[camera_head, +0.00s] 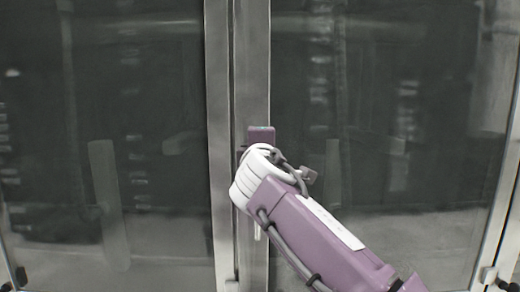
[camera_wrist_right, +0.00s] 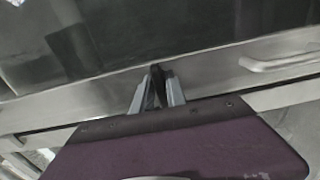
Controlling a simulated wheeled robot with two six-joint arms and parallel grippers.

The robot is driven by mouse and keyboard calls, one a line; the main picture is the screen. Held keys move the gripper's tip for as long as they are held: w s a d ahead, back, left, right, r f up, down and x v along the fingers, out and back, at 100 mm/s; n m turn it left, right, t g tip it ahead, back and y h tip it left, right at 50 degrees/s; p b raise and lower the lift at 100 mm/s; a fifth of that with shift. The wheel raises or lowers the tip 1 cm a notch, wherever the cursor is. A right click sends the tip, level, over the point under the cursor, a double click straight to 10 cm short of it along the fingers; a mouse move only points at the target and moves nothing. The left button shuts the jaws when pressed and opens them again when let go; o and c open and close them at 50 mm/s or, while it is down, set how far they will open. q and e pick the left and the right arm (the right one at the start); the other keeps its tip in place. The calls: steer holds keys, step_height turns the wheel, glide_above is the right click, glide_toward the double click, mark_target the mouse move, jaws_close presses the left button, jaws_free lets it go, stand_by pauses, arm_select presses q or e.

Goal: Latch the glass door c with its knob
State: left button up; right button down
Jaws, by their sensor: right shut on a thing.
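Two tall glass doors in metal frames fill the head view, a left glass door (camera_head: 130,130) and a right glass door (camera_head: 400,120). Their upright frames meet at the middle; I cannot tell which is door c. My right gripper (camera_head: 261,136) is at this middle frame, its fingers hidden behind the wrist. In the right wrist view, the fingers of my right gripper (camera_wrist_right: 157,92) are shut on a narrow dark knob (camera_wrist_right: 157,78) in front of the metal frame (camera_wrist_right: 205,75). Whether the knob is turned to its latched position cannot be told. My left gripper is not in view.
A metal bar handle (camera_wrist_right: 285,63) stands out from the frame to the right in the wrist view. Small fittings (camera_head: 488,275) show at the lower right door edge. My right arm covers part of the right glass.

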stand_by(0.3)
steer(key=c, duration=1.5)
jaws_free()
steer(key=shift+s+f, duration=0.1)
steer(key=shift+s, duration=0.2)
steer(key=s+b, duration=0.3)
steer(key=s, duration=0.5)
steer(key=shift+s, duration=0.2)
